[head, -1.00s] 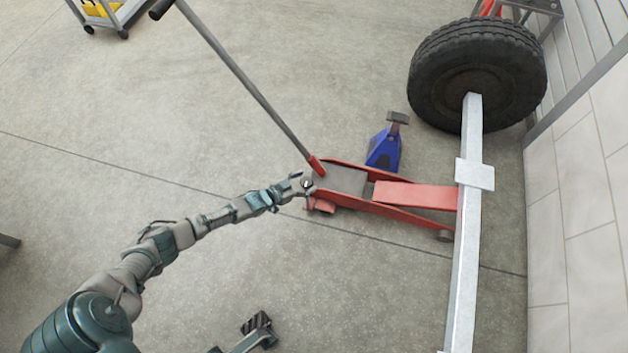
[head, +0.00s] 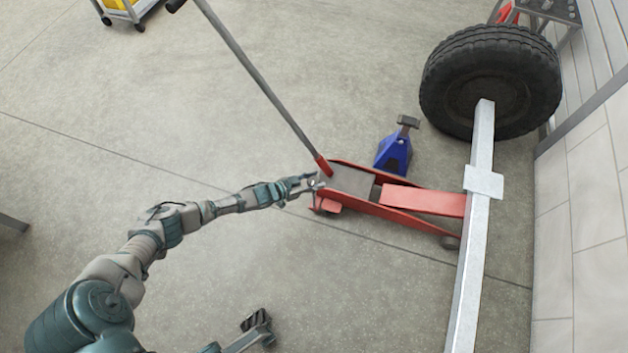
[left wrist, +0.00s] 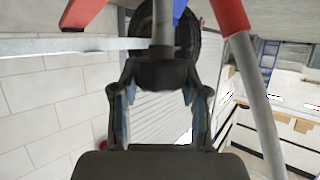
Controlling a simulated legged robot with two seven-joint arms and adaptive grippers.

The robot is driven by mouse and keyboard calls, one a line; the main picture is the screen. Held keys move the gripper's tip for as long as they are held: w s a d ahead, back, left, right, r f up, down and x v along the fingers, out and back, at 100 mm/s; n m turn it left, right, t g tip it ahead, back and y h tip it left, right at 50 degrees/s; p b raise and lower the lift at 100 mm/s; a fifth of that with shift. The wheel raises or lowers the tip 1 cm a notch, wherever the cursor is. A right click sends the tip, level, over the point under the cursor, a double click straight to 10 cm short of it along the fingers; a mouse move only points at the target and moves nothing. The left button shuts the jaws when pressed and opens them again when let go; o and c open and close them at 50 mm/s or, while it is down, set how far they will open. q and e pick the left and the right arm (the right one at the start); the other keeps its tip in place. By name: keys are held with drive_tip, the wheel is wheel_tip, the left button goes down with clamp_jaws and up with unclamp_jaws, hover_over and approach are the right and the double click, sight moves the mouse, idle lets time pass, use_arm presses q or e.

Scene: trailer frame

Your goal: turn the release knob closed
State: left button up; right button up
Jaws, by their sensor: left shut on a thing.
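The red floor jack (head: 425,201) stands on the floor, its long grey handle (head: 262,85) leaning up to the upper left from a red socket. My left gripper (head: 314,183) is at the jack's rear end, beside the handle's base. The release knob is too small to make out in the head view. In the left wrist view, my left gripper (left wrist: 158,88) is shut on a dark knob (left wrist: 158,73) with a grey shaft beyond it. My right gripper (head: 258,322) is low in the head view, apart from the jack; its jaws are unclear.
A blue jack stand (head: 394,152) stands just behind the jack. A metal beam (head: 470,260) crosses over the jack's front end, with a tire (head: 490,82) at its far end. A wall is at the right. A cart (head: 122,12) is at the upper left.

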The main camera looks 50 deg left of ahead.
use_arm(q)
drive_tip(key=shift+f+m+h, duration=0.2)
drive_tip(key=shift+m+h, duration=0.2)
drive_tip(key=shift+s+a+f, duration=0.1)
drive_tip(key=shift+s+f, duration=0.05)
drive_tip(key=o, duration=1.2)
drive_tip(key=shift+c, duration=0.2)
drive_tip(key=shift+s, duration=0.2)
drive_tip(key=v, duration=1.1)
drive_tip(key=shift+a+r, duration=0.3)
